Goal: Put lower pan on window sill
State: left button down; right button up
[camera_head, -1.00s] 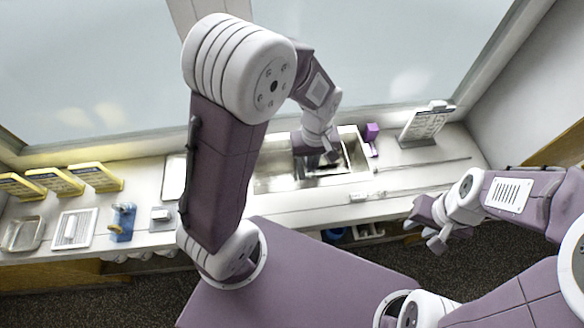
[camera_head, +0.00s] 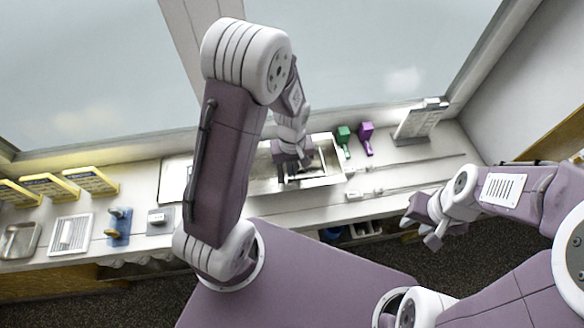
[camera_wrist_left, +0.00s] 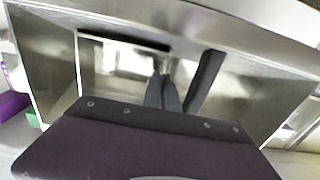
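A shallow metal pan (camera_head: 320,182), which I take for the lower pan, sits in the long steel basin (camera_head: 250,184) on the counter. My left gripper (camera_head: 294,174) points down at it, partly hiding it. In the left wrist view, the dark fingers of my left gripper (camera_wrist_left: 165,96) are close together inside the steel walls. A dark bar (camera_wrist_left: 206,80) lies just right of them. I cannot tell whether the fingers hold a pan edge. My right gripper (camera_head: 421,228) hangs with fingers apart and empty, before the counter at right. The window sill cannot be told apart clearly from the counter.
Green (camera_head: 343,136) and purple (camera_head: 366,138) handled tools stand right of the basin, with a sign holder (camera_head: 420,122) beyond. Yellow-edged racks (camera_head: 90,181), a white grid (camera_head: 71,235), a metal tray (camera_head: 19,240) and a blue fixture (camera_head: 119,228) fill the left counter.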

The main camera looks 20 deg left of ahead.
pick_arm(q)
jog(key=shift+f, duration=0.1)
jog(key=c, duration=1.7)
grip_release()
jog(key=shift+r, duration=0.25)
notch_tip(320, 180, up, 12)
jog(key=shift+f+p, duration=0.1)
jog(key=shift+p, duration=0.55)
jog(key=s+m, duration=0.2)
jog(key=s+f+m, duration=0.1)
jog(key=s+m, duration=0.1)
jog(key=s, duration=0.1)
jog(key=s+f+m+t, duration=0.1)
jog(key=s+m, duration=0.1)
jog(key=s, duration=0.1)
jog(key=shift+a+f, duration=0.25)
jog(key=shift+a, duration=0.15)
